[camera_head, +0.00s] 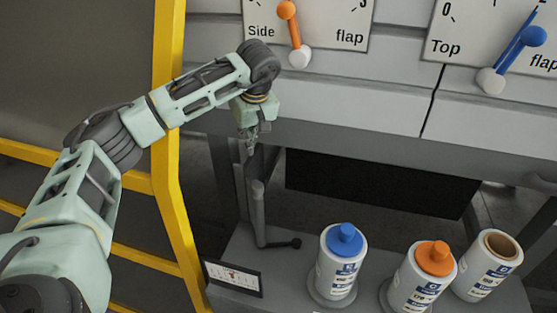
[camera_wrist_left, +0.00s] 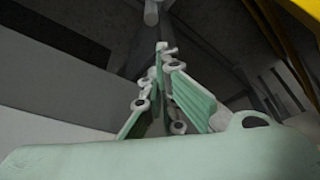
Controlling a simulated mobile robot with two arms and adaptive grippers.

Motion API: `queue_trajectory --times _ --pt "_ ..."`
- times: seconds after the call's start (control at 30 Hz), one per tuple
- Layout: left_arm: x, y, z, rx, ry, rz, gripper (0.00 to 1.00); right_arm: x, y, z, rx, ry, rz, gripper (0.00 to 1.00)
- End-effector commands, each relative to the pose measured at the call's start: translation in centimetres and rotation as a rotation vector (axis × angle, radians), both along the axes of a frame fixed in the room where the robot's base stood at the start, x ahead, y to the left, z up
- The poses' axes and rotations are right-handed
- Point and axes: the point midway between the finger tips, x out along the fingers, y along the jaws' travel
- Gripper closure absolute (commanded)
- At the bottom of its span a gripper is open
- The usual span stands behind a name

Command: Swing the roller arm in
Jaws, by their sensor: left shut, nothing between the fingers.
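The roller arm (camera_head: 257,212) looks like a grey upright post with a rounded top, under the panel's lower edge; a short dark bar with a knob sticks out to the right at its foot. My left gripper (camera_head: 250,150) points down just above the post's top, apart from it as far as I can tell. Its fingers are shut and empty. In the left wrist view the closed fingertips (camera_wrist_left: 163,48) point toward a grey post with a round end (camera_wrist_left: 151,14), probably the roller arm. My right gripper is not in view.
Blue-capped (camera_head: 337,265), orange-capped (camera_head: 422,280) and open-topped (camera_head: 488,265) white rolls or canisters stand on the grey ledge at the right. A small framed card (camera_head: 233,278) is at the ledge's left. A yellow frame (camera_head: 168,180) stands left. Side-flap (camera_head: 295,35) and top-flap (camera_head: 511,60) dials are above.

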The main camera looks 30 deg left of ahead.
Motion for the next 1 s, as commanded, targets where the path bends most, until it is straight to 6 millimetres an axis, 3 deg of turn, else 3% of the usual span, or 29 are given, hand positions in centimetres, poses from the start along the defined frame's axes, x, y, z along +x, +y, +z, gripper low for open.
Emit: queue_trajectory --times 0.17,0.53,0.7,1.0 --pt "0.3 0.7 -2.0 0.000 0.006 0.002 1.00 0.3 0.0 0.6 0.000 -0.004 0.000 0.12" --pt "1.6 2.8 -9.3 -0.001 0.006 0.002 1.00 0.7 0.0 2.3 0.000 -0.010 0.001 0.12" --pt "0.3 0.5 -9.0 -0.001 0.002 -0.004 1.00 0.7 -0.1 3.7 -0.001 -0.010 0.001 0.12" --pt "-0.5 -0.7 -9.4 -0.002 0.001 0.000 1.00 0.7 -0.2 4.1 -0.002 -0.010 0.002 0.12"
